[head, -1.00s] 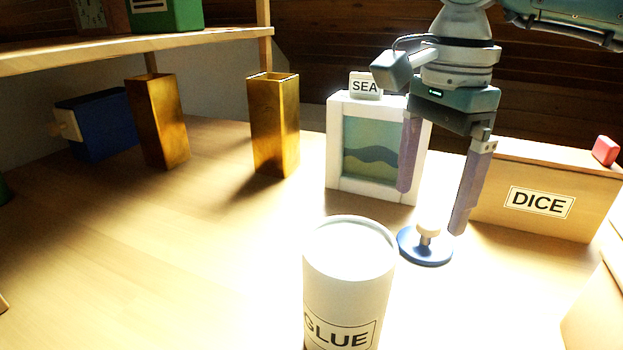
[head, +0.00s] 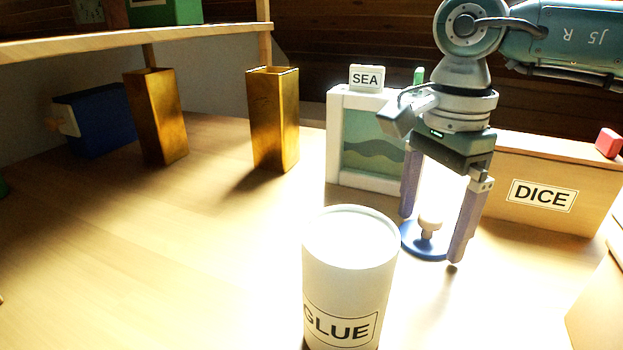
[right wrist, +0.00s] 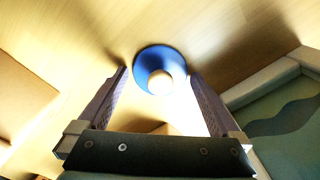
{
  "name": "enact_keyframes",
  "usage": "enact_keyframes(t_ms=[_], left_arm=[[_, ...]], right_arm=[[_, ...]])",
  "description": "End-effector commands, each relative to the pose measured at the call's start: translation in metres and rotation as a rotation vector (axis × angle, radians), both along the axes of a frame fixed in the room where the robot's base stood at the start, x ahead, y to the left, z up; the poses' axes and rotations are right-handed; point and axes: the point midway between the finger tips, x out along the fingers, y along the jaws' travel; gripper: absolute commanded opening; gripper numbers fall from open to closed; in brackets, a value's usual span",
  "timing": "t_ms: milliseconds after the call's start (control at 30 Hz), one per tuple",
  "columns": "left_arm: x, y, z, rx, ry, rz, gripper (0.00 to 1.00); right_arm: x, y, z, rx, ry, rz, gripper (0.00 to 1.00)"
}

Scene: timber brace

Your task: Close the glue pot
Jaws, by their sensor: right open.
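The white glue pot (head: 348,285), labelled GLUE, stands upright in the front middle of the head view. Its top looks pale; whether it is open is hard to tell in the glare. A round blue lid (head: 424,245) with a cream knob (head: 430,222) lies on the table just right of and behind the pot. My right gripper (head: 430,238) is open, pointing down, with its fingers on either side of the knob. In the right wrist view the blue lid (right wrist: 148,58) and knob (right wrist: 160,82) sit between and beyond the fingertips. My left gripper is not in view.
A SEA picture frame (head: 350,185) stands behind the lid. A wooden DICE box (head: 500,200) with a red knob is at right. Two brass square vases (head: 273,125) (head: 156,120) and a blue box (head: 95,122) stand at left. The table's left front is clear.

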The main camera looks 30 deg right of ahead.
Motion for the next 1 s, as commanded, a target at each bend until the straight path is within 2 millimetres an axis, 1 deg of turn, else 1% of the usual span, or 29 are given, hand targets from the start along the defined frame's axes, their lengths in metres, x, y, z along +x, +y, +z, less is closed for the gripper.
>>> enact_keyframes(t_ms=[33,67,600,867,1000], left_arm=[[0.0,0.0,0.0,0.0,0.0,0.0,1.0],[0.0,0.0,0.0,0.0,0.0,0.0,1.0],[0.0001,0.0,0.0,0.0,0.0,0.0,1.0],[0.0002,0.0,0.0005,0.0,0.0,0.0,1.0],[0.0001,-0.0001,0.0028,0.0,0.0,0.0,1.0]], right_arm=[[0.0001,0.0002,0.0002,0.0,0.0,0.0,0.99],[0.0001,0.0002,0.0002,0.0,0.0,0.0,0.95],[0.0002,0.0002,0.0004,0.001,0.0,0.0,0.35],[0.0003,0.0002,0.0017,0.001,-0.001,0.0,0.35],[0.0009,0.0003,0.0101,0.001,-0.003,0.001,0.35]])
